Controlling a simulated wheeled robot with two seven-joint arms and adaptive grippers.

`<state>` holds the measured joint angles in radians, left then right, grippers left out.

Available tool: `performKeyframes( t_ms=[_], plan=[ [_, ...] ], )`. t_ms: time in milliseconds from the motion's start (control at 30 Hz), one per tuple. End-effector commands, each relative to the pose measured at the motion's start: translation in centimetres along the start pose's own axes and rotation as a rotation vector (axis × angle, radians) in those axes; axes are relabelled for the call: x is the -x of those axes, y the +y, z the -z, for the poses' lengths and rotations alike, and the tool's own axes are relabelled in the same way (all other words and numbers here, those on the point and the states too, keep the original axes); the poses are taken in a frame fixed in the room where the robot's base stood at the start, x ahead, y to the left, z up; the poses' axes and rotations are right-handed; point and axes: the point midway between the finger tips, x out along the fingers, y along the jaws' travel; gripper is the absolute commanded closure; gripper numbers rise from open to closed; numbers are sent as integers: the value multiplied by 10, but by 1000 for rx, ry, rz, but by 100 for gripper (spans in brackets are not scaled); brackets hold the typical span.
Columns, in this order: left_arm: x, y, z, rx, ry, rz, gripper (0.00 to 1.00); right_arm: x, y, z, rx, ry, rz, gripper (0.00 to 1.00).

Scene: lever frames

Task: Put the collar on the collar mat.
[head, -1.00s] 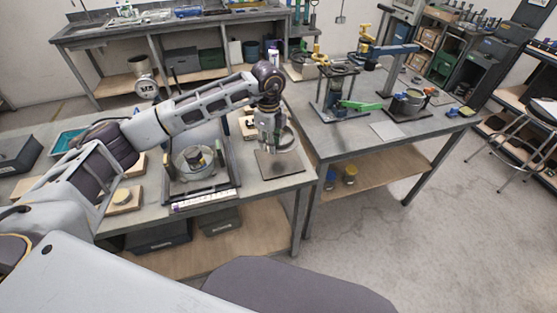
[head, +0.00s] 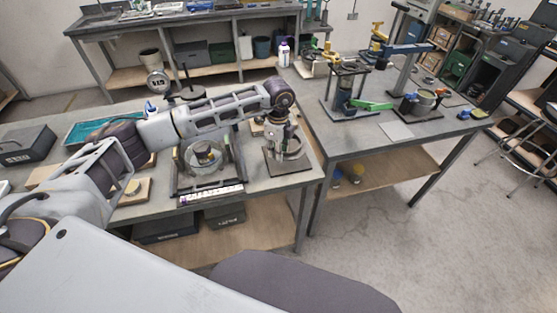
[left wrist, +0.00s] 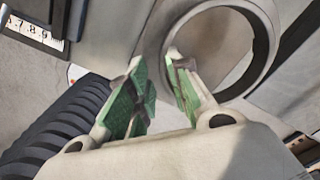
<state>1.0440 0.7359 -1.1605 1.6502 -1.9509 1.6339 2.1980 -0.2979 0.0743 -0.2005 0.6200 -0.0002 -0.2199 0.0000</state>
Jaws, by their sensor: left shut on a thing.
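The collar (head: 298,147) is a wide grey metal ring at the right end of the near bench in the head view. My left gripper (head: 279,143) is shut on its near wall and points down. In the left wrist view the collar (left wrist: 268,40) fills the upper right, with the green-padded fingertips (left wrist: 156,78) at its wall. The collar mat (head: 285,169) is a dark brownish square under the collar. The collar is over the mat and very low; I cannot tell whether it touches. My right gripper is not in view.
A dark frame fixture (head: 207,188) with a round part inside stands just left of the mat. A second bench (head: 340,148) to the right carries a press-like stand (head: 347,92) and a pot (head: 415,103).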

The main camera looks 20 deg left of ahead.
Motion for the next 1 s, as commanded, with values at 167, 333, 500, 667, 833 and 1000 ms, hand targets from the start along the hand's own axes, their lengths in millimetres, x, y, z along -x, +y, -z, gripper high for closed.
performKeyframes(
  t_ms=[167,333,500,667,833,1000],
  plan=[
    [-6,0,0,0,0,-1,100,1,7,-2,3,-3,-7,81],
    [-25,1,0,0,-1,-2,100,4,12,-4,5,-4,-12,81],
    [-44,0,0,1,0,-2,100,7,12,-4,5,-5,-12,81],
    [-50,0,0,0,0,1,100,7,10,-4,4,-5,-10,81],
    [-50,0,0,0,0,1,100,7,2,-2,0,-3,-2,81],
    [-52,0,0,0,0,0,100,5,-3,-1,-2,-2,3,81]
  ],
)
